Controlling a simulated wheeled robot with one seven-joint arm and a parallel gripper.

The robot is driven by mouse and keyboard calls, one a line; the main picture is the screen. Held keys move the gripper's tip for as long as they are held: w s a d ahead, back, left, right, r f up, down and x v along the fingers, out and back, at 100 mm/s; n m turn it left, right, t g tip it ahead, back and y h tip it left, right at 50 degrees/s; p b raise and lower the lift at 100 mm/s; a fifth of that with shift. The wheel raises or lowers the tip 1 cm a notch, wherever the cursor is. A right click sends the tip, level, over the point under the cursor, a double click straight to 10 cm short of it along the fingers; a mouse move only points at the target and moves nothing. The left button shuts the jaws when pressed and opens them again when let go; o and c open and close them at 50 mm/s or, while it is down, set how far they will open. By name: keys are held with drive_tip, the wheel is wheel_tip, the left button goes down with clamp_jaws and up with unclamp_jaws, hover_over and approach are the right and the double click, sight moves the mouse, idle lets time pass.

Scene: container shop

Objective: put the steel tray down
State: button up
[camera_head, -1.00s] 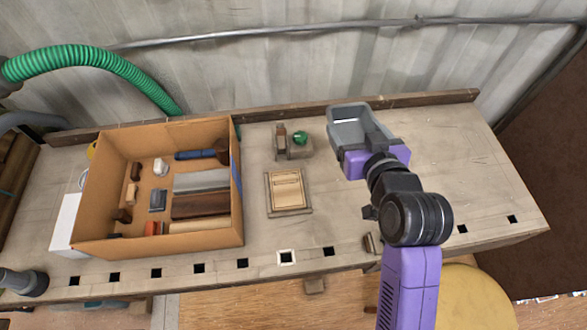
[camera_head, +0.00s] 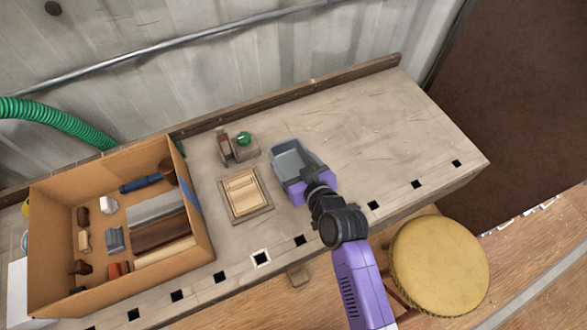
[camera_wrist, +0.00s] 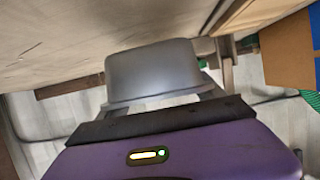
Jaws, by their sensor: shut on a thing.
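The steel tray (camera_head: 293,158) is a grey, deep, rectangular tray with its open side up. In the head view it is over the middle of the workbench (camera_head: 350,120), right of a small wooden frame. My purple gripper (camera_head: 308,183) is shut on the tray's near edge. The tray also shows in the wrist view (camera_wrist: 152,70), just ahead of my gripper (camera_wrist: 160,112), close to the bench top (camera_wrist: 60,40). I cannot tell whether the tray touches the bench.
A cardboard box (camera_head: 45,200) of tools and blocks stands at the left. A wooden frame with slats (camera_head: 244,193) and a small block with a green ball (camera_head: 244,139) lie left of the tray. The bench's right part is clear. A round yellow stool (camera_head: 440,265) stands in front.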

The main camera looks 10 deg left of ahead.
sight(295, 171)
drive_tip(key=shift+f, duration=1.9)
drive_tip(key=shift+f+b, duration=0.1)
drive_tip(key=shift+b, duration=0.3)
drive_tip(key=shift+f, duration=0.1)
drive_tip(key=o, duration=1.6)
